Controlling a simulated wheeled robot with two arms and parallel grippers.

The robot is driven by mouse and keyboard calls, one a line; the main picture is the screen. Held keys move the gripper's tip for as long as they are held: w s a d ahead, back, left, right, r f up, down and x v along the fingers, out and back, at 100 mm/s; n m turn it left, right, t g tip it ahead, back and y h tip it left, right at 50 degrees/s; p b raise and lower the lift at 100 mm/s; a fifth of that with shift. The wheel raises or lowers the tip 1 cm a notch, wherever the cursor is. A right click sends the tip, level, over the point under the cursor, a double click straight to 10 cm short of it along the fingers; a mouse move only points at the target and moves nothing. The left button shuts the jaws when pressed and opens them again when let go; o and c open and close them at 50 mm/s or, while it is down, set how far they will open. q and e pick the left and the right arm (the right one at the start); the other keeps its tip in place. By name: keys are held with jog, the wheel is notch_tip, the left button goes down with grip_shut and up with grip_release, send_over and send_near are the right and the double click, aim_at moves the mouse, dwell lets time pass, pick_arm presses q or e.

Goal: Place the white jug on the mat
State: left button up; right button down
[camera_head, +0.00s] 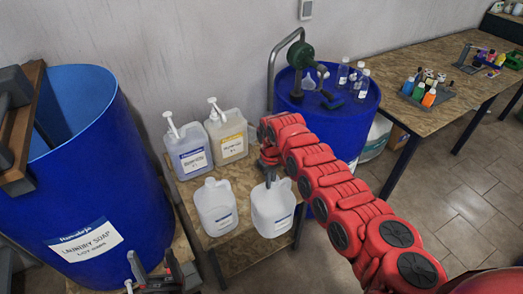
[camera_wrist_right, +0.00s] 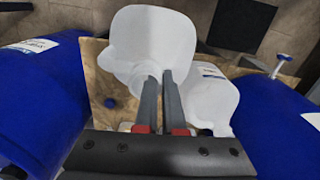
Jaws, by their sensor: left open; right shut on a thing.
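My right gripper (camera_head: 271,181) is shut on the upper part of the right jug. In the wrist view, its fingers (camera_wrist_right: 160,85) close at the neck and handle area of this white jug (camera_wrist_right: 150,35); the exact contact is partly hidden. The other white jug (camera_wrist_right: 208,100) is beside it. My left gripper (camera_head: 155,280) is open and empty at the bottom left. I cannot make out a mat.
Two pump jugs (camera_head: 190,150) (camera_head: 229,137) stand behind on the small table (camera_head: 240,255). A large open blue drum (camera_head: 95,190) is left; a closed blue drum (camera_head: 340,125) with a pump and bottles is right. A workbench (camera_head: 440,75) holds small bottles.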

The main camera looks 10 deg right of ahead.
jog(key=shift+w+a, duration=0.15)
jog(key=shift+a, duration=0.1)
jog(key=r+b, duration=0.1)
jog(key=d+r+m+b, duration=0.1)
jog(key=r, duration=0.1)
jog(key=w+d+r+m+b, duration=0.1)
jog(key=r, duration=0.1)
jog(key=shift+w+r, duration=0.1)
jog(key=shift+r, duration=0.05)
notch_tip(320, 180, up, 8)
jog(key=s+d+m+b, duration=0.1)
jog(key=d+m+b, duration=0.1)
jog(key=b, duration=0.1)
jog(key=shift+s+d+m, duration=0.2)
jog(key=shift+s+m, duration=0.1)
jog(key=shift+m, duration=0.1)
